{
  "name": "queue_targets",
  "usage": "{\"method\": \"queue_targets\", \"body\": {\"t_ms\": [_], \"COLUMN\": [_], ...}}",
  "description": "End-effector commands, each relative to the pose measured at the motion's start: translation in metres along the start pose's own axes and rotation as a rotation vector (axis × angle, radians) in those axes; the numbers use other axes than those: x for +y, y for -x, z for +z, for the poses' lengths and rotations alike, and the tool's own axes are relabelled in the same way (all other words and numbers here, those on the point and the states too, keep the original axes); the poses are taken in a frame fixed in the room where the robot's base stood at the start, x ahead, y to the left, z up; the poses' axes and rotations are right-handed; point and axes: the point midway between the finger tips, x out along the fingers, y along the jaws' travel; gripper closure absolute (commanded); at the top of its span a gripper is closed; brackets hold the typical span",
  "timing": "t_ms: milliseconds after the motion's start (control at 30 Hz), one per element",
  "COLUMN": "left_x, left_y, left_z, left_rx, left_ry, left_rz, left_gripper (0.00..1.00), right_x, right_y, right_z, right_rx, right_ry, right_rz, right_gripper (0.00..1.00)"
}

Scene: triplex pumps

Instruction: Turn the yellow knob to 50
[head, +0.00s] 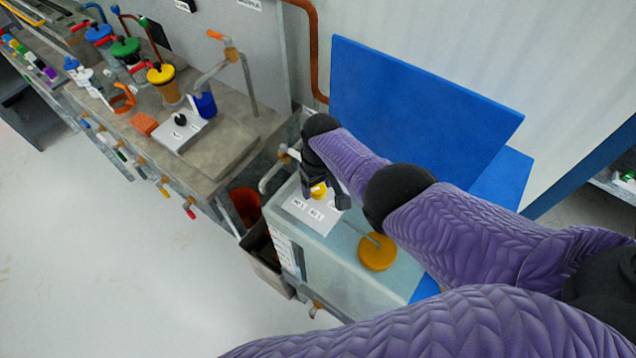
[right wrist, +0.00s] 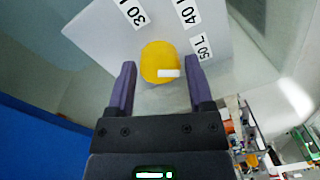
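The yellow knob (head: 318,190) sits on a pale label plate (head: 312,215) on top of a light tank. In the right wrist view the yellow knob (right wrist: 158,58) has a white pointer mark on its lower right edge. Labels reading 30 L, 40 L and 50 L (right wrist: 202,47) stand around it; the mark lies below the 50 L label. My right gripper (right wrist: 160,72) is open, with one finger on each side of the knob and a visible gap on both sides. In the head view the right gripper (head: 325,196) partly covers the knob. My left gripper is not in view.
A blue panel (head: 420,110) stands behind the tank. An orange disc (head: 377,252) is on the tank top near my right arm. A grey bench (head: 225,150) with colored-lidded pumps is at the left. Open floor (head: 110,260) lies at lower left.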

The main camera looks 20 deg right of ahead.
Motion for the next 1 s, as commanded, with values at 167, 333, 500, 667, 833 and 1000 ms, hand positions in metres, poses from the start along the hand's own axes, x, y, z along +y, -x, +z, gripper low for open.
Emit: {"method": "queue_targets", "body": {"t_ms": [167,333,500,667,833,1000], "left_x": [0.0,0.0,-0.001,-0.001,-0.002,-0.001], "left_y": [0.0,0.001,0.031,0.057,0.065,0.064], "left_z": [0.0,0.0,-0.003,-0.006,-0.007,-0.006], "left_rx": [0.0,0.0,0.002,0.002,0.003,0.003], "left_ry": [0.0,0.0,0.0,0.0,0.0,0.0], "left_rz": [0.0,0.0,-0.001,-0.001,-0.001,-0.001], "left_gripper": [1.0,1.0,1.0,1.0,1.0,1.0], "right_x": [0.0,0.0,0.0,0.0,0.0,0.0], "right_y": [0.0,0.001,0.036,0.077,0.098,0.099], "right_z": [0.0,0.0,0.0,0.0,0.0,0.0], "right_rx": [-0.001,-0.001,0.001,0.002,0.0,-0.002], "right_ry": [0.001,0.001,0.001,0.002,0.0,0.0], "right_rz": [0.0,0.0,0.002,0.001,0.001,0.0], "right_gripper": [0.13,0.13,0.13,0.13,0.13,0.13]}}
